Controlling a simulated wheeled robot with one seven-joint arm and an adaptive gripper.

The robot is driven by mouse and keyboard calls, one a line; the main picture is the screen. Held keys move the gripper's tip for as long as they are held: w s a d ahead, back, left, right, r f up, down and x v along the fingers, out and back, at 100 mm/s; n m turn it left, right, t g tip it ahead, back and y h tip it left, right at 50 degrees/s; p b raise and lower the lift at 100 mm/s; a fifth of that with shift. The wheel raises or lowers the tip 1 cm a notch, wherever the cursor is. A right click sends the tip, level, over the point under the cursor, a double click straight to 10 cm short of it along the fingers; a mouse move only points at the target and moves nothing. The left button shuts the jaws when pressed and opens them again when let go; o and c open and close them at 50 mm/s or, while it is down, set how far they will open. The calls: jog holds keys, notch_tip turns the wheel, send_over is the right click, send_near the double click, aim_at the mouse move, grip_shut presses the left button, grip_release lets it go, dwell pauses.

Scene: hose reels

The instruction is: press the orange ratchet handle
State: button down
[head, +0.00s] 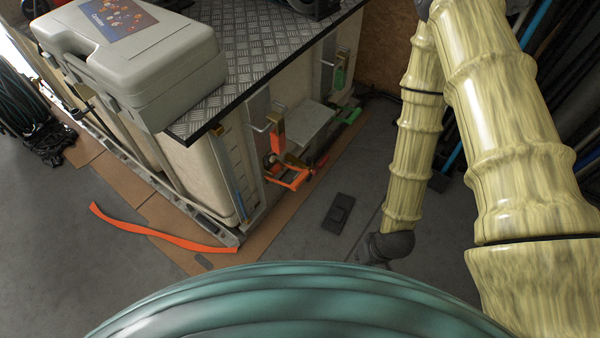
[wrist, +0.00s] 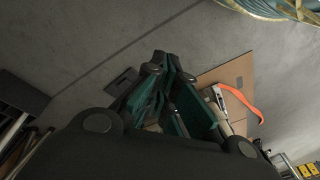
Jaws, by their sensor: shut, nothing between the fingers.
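The orange ratchet handle (head: 289,181) shows in the head view, low on the near end of the pale crate, below a short orange strap. My gripper (head: 372,256) is at the lower end of my forearm in the head view, to the right of and below the handle in the picture, clearly apart from it. The wrist view shows its dark and green fingers (wrist: 160,68) closed together with nothing held. I cannot make out the ratchet handle in the wrist view.
A loose orange strap (head: 160,236) lies on brown board and floor, also in the wrist view (wrist: 243,99). A dark flat object (head: 338,213) lies on the clear grey floor between crate and gripper. A green hose coil (head: 300,300) fills the foreground. A grey case (head: 140,60) sits on the crate.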

jog(key=w+a+r+n+t+y+b, duration=0.1)
jog(key=w+a+r+n, duration=0.2)
jog(key=w, duration=0.6)
jog(key=w+a+r+n+t+y+b, duration=0.1)
jog(key=w+a+r+n, duration=0.2)
jog(key=w, duration=0.6)
jog(key=w+a+r+n+t+y+b, duration=0.1)
jog(key=w+a+r+n+y+b, duration=0.1)
jog(key=w+a+r, duration=0.5)
jog(key=shift+w+r+n, duration=0.35)
jog(key=shift+w+n, duration=0.35)
jog(key=shift+w, duration=0.3)
jog(key=shift+a+f, duration=0.1)
jog(key=shift+f, duration=0.05)
jog(key=b, duration=0.3)
send_over(300, 178)
jog(key=f, duration=0.8)
jog(key=shift+w+a, duration=0.15)
jog(key=shift+a, duration=0.05)
notch_tip(300, 178, down, 2)
jog(key=shift+d+f+b, duration=0.1)
jog(key=shift+b, duration=0.3)
jog(key=shift+f, duration=0.75)
jog(key=shift+d, duration=0.1)
jog(key=shift+f+b, duration=0.1)
jog(key=shift+b, duration=0.2)
